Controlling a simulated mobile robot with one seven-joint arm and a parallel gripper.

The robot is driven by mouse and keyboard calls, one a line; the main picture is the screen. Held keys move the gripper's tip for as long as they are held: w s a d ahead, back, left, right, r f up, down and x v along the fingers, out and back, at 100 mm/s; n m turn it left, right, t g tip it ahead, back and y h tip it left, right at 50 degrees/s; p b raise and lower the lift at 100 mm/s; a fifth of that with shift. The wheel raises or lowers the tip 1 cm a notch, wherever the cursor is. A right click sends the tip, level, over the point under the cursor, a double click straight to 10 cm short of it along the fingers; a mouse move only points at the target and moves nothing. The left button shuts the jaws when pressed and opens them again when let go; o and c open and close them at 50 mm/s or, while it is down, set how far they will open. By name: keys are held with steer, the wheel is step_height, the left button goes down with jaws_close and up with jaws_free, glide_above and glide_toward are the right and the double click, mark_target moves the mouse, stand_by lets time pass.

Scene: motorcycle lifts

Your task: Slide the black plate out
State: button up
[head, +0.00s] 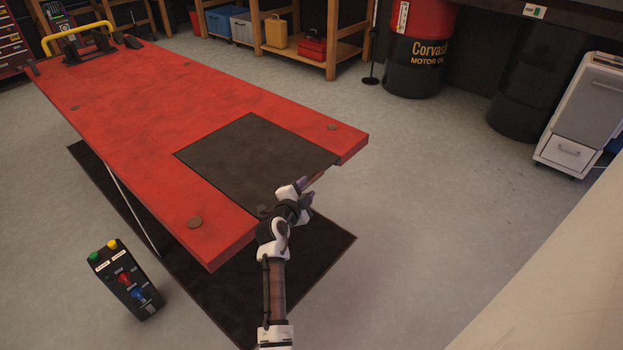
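The black plate (250,155) lies flat in the near end of the red motorcycle lift table (130,95). Its top looks about level with the red surface, and its front edge is at the table's near end. A small dark tab (262,210) shows at its near left corner. My gripper (314,189) is at the plate's front edge, pointing to the upper right. Its two fingers look apart, with nothing visible between them. The gripper covers part of the front edge, so I cannot tell whether it touches the plate.
A control box (125,280) with coloured buttons stands left of the lift. A dark mat (325,240) lies under the lift. Oil drums (419,50) and a grey cabinet (582,115) stand at the right. The floor right of the lift's near end is clear.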

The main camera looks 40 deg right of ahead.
mark_target(309, 185)
steer(key=shift+p+x, duration=0.35)
steer(key=shift+x, duration=2.3)
jaws_close()
